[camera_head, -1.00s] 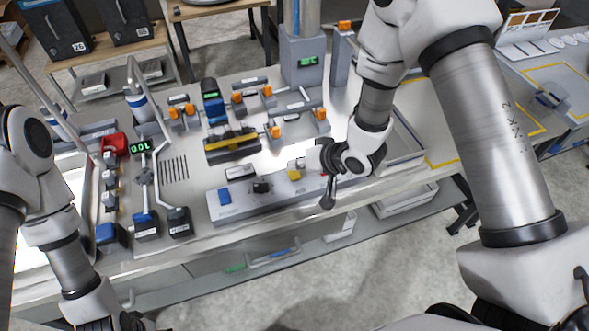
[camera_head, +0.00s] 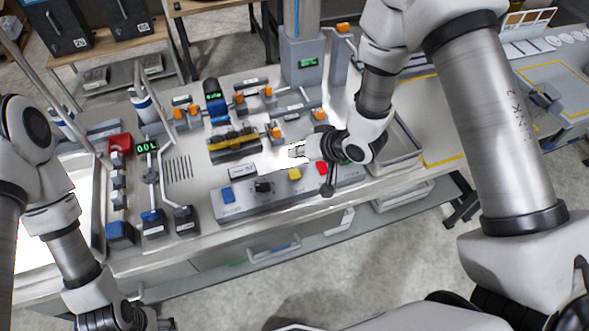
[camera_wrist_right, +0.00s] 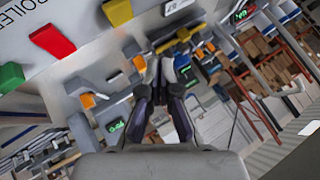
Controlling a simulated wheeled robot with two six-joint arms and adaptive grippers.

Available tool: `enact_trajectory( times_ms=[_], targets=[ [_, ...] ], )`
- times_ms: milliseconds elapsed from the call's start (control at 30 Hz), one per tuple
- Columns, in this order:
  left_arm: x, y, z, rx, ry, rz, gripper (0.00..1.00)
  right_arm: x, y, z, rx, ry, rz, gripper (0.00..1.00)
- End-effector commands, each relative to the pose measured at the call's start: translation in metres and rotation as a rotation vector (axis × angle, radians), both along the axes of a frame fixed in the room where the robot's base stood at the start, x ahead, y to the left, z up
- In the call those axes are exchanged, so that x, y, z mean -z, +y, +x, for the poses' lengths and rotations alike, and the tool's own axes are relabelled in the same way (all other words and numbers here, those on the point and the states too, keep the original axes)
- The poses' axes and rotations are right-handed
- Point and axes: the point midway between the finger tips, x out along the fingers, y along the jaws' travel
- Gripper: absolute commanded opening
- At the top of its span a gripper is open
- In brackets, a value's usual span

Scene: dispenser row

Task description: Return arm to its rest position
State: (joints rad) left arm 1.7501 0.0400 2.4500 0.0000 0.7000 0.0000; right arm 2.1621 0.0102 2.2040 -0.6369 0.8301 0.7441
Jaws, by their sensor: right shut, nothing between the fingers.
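My right gripper (camera_head: 298,151) is shut and empty. In the head view it appears above the bench, just behind the yellow button (camera_head: 294,174) of the front control panel (camera_head: 244,208), apparently clear of it. In the right wrist view the closed fingers (camera_wrist_right: 167,60) have nothing between them, and the yellow button (camera_wrist_right: 117,11) and red button (camera_wrist_right: 52,41) show at upper left. My left gripper (camera_head: 158,322) is low at the bottom left, partly cut off by the frame; its fingers are unclear.
The panel also bears a blue button (camera_head: 228,194), a black knob (camera_head: 263,186) and a red button (camera_head: 321,168). Behind it are a yellow-striped block (camera_head: 234,145) and several orange-topped valves. A grey column (camera_head: 303,58) stands at the back. A tray (camera_head: 404,150) lies right of my right wrist.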

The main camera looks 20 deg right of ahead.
Motion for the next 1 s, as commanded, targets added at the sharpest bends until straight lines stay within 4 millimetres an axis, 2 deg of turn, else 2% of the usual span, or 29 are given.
enact_trajectory(
  times_ms=[333, 400, 467, 567, 600, 700, 800, 967, 1000],
  targets=[
    [0.001, 0.000, 0.000, 0.000, 0.000, 0.000, 0.69, 0.002, 0.000, -0.001, 0.001, 0.002, -0.003, 0.00],
    [0.001, 0.000, 0.000, 0.000, 0.000, 0.000, 0.69, 0.011, -0.004, -0.008, 0.006, 0.021, -0.018, 0.00],
    [0.001, 0.000, 0.000, 0.000, 0.000, 0.000, 0.69, 0.028, -0.010, -0.023, 0.013, 0.057, -0.053, 0.00],
    [0.001, 0.000, 0.000, 0.000, 0.000, 0.000, 0.69, 0.069, -0.028, -0.065, 0.023, 0.155, -0.149, 0.00],
    [0.001, 0.000, 0.000, 0.000, 0.000, 0.000, 0.69, 0.085, -0.036, -0.086, 0.022, 0.203, -0.195, 0.00],
    [0.000, 0.000, 0.000, 0.000, 0.000, 0.000, 0.69, 0.118, -0.055, -0.139, 0.008, 0.322, -0.299, 0.00],
    [0.000, 0.000, 0.000, 0.000, 0.000, 0.000, 0.69, 0.138, -0.070, -0.188, -0.018, 0.432, -0.384, 0.00],
    [0.000, 0.000, 0.000, 0.000, 0.000, 0.000, 0.69, 0.156, -0.091, -0.264, -0.080, 0.606, -0.499, 0.00],
    [0.014, 0.000, 0.000, 0.000, -0.001, 0.000, 0.69, 0.172, -0.094, -0.273, -0.090, 0.627, -0.516, 0.00]
  ],
)
